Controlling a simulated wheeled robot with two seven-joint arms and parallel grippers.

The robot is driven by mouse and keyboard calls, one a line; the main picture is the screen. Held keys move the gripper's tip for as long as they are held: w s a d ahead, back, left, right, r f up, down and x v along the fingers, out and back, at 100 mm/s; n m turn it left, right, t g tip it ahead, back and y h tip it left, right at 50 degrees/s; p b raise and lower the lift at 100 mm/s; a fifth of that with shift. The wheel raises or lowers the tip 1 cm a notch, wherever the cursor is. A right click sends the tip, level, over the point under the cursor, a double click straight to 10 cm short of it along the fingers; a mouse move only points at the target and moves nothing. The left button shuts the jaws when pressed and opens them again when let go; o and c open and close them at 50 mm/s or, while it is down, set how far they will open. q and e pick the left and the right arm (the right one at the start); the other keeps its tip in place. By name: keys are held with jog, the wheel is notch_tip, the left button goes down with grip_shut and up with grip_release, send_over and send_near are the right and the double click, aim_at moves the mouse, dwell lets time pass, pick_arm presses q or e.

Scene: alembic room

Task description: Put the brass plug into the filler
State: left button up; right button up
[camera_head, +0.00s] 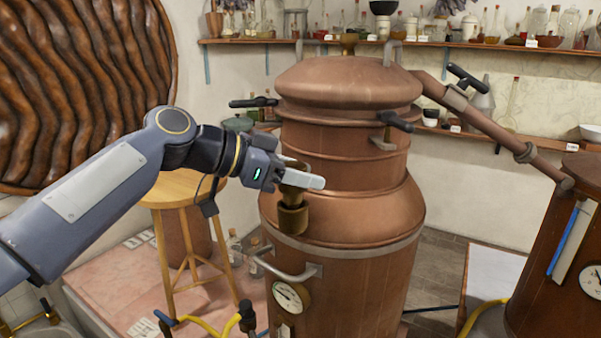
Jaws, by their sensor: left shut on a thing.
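My left gripper (305,181) reaches in from the left and is shut on the brass plug (293,194), in front of the copper still (345,215). The plug is dark brass and roughly upright, its upper part partly hidden by the pale fingers. Directly below it is a brass cup-like piece (293,219) at the still's shoulder, which looks like the filler. The plug's lower end meets or overlaps the mouth of this piece in the picture; I cannot tell whether it is inside or just in front. My right gripper is not in view.
The still has black-handled clamps (396,121) around its lid and a bar handle (287,270) at the front. A wooden stool (184,190) stands behind my left arm. A copper pipe (490,128) slopes right to another vessel (545,250). Shelves of glassware line the back wall.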

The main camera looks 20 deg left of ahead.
pick_arm(q)
jog(key=shift+f+b, duration=0.95)
jog(key=shift+b, duration=0.2)
dwell(2.1)
jog(key=o, duration=1.1)
jog(key=shift+s+r, duration=0.1)
jog(key=shift+s, duration=0.05)
jog(key=shift+o, duration=0.2)
jog(key=shift+a, duration=0.1)
jog(key=shift+s+a+r, duration=0.1)
jog(key=shift+a+r, duration=0.05)
jog(key=b+v, duration=0.1)
jog(key=v, duration=0.6)
jog(key=shift+s, duration=0.3)
